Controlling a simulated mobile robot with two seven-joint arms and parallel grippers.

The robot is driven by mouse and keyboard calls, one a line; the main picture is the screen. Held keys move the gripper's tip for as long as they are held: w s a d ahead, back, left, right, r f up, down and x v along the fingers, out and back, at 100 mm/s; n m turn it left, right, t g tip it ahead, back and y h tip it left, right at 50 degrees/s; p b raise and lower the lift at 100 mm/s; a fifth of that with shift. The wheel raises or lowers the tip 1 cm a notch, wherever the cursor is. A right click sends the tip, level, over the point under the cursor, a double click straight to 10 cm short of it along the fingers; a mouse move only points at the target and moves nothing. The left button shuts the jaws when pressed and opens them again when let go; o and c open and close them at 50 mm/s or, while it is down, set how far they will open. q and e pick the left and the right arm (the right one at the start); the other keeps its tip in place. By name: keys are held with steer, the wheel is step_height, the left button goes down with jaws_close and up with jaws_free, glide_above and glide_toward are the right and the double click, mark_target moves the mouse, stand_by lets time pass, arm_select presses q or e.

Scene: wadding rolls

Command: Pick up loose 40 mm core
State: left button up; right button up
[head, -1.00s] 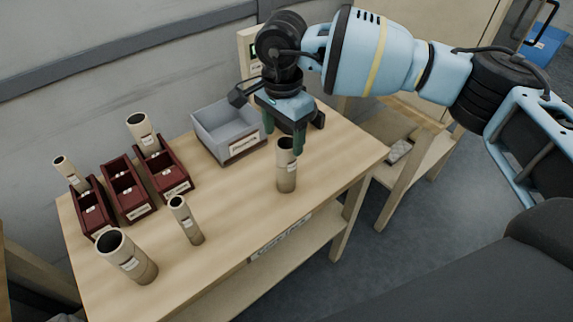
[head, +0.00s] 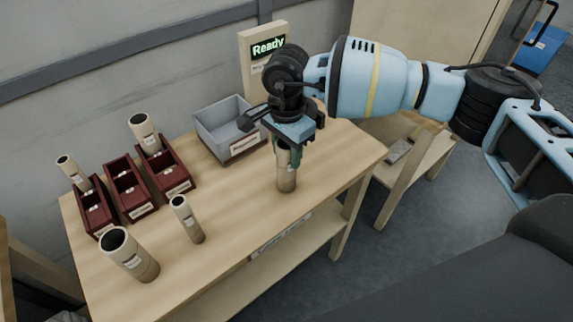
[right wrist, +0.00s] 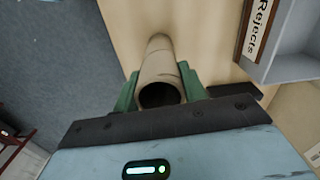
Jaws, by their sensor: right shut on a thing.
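A cardboard core (head: 286,180) stands upright on the table at its right part. My right gripper (head: 288,156) comes down over its top from above and is shut on it. In the right wrist view the green fingers press on both sides of the tan core (right wrist: 158,68), its open end facing the camera. Its size marking cannot be read. Two other loose cores stand at the front left: a wide one (head: 131,257) and a thin one (head: 187,219). My left gripper is not in view.
Three maroon bins (head: 128,190) stand at the left; the outer two hold a core each, (head: 74,172) and (head: 144,130). A grey bin (head: 214,130), labelled Rejects in the wrist view, stands behind the held core. A sign reads Ready (head: 268,46). The table's front middle is clear.

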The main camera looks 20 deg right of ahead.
steer(key=c, duration=0.3)
steer(key=shift+r, duration=0.1)
steer(key=shift+r, duration=0.55)
step_height(320, 180, up, 2)
steer(key=shift+r, duration=0.2)
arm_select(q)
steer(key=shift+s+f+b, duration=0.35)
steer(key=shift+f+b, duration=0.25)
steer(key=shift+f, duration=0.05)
arm_select(e)
steer(key=s+r, duration=0.1)
steer(key=s, duration=1.5)
steer(key=shift+d+r, duration=0.15)
steer(key=shift+d, duration=0.2)
steer(key=shift+r, duration=0.1)
